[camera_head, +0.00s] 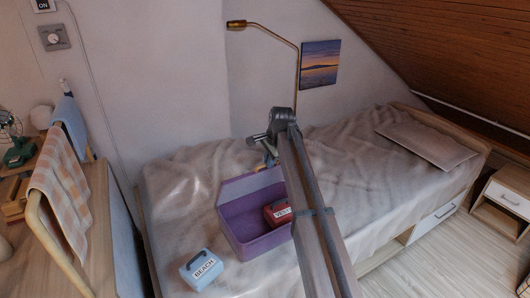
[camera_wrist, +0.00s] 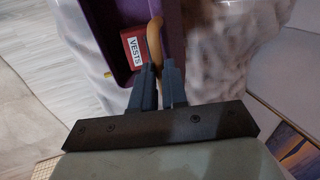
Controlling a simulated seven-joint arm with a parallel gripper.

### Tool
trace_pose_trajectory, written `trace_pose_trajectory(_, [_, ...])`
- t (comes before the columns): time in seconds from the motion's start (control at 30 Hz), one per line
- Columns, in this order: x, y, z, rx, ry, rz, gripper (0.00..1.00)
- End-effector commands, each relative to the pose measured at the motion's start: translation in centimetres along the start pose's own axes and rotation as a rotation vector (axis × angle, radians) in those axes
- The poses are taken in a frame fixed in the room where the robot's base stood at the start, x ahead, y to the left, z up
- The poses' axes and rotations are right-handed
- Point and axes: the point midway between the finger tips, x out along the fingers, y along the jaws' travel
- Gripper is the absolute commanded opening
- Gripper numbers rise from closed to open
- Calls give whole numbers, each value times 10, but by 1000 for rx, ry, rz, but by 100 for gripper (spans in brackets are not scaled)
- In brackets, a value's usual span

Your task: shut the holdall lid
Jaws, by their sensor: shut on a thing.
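The purple holdall (camera_head: 243,246) sits on the bed with its lid (camera_head: 243,188) raised at the back, so its inside is open to view. A red case labelled VESTS (camera_head: 276,213) lies inside at the right, partly hidden by my arm; it also shows in the wrist view (camera_wrist: 134,48). My gripper (camera_head: 268,158) is at the lid's upper edge. In the wrist view my gripper (camera_wrist: 160,70) is shut on a tan, curved handle (camera_wrist: 154,40) beside the holdall's purple edge (camera_wrist: 175,35). The fingers hide the handle's near end.
A pale blue case labelled BEACH (camera_head: 201,269) lies on the bed in front of the holdall. A brass lamp (camera_head: 298,70) rises behind my arm. A pillow (camera_head: 427,143) lies at the bed's right end. A rail with cloths (camera_head: 62,180) stands at left.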

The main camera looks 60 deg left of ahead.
Motion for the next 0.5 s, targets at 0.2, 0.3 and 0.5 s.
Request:
trace_pose_trajectory(0.2, [15, 63, 3, 4, 0, -174, 0])
trace_pose_trajectory(0.3, [25, 82, 3, 3, 0, -253, 0])
trace_pose_trajectory(0.5, [46, 116, 2, 4, 0, -393, 0])
